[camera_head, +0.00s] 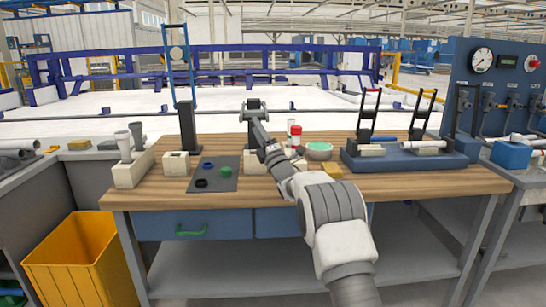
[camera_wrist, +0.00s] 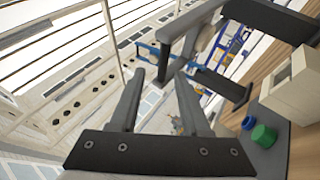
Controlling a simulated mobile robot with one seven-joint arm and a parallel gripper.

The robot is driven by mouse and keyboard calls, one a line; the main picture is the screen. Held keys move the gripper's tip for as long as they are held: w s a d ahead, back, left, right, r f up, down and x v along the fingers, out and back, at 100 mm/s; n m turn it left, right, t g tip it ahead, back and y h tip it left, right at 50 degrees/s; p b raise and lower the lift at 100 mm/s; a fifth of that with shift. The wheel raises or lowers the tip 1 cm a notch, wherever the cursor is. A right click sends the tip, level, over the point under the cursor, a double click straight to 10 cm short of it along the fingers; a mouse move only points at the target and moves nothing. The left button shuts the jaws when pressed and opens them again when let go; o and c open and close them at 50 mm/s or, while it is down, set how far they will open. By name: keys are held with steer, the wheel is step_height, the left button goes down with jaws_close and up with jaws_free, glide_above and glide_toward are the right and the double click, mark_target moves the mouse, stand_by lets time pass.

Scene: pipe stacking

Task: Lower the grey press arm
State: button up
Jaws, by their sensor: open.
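The press stands at the back left of the workbench, with a dark upright column (camera_head: 187,125). Its press arm (camera_head: 166,60) is a tall U-shaped frame that looks bluish in the head view and points up above the column, with a round pad. My gripper (camera_head: 255,104) is right of the column and lower than the frame's top. In the wrist view its fingers (camera_wrist: 157,85) are apart and empty; whether the right fingertip touches the frame, I cannot tell.
A blue clamp fixture (camera_head: 400,163) holds a white pipe at right. A beige pipe holder (camera_head: 128,174) stands at left. The bench's front strip is bare.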

steer(key=p+v, duration=0.1)
steer(key=v, duration=1)
steer(key=shift+s, duration=0.2)
steer(key=s+d+r+m+g+h, duration=0.25)
steer(key=d+r+m+h, duration=0.25)
steer(key=r+m+h, duration=0.3)
steer(key=s+d+m+g+h, duration=0.2)
steer(key=s+d+m+g, duration=0.1)
steer(key=s+m, duration=0.55)
steer(key=s+f+m+g, duration=0.3)
steer(key=s+f, duration=0.1)
steer(key=s, duration=0.9)
steer(key=s+f+m+g, duration=0.3)
steer(key=s+f+g, duration=0.1)
steer(key=s, duration=0.8)
steer(key=s+f+m+g, duration=0.3)
steer(key=s+m, duration=0.1)
steer(key=s, duration=0.9)
step_height(320, 180, up, 24)
steer(key=p, duration=2.4)
steer(key=shift+d+h+p, duration=0.2)
steer(key=shift+h+p, duration=0.2)
steer(key=shift+r+n, duration=0.15)
steer(key=shift+n, duration=0.1)
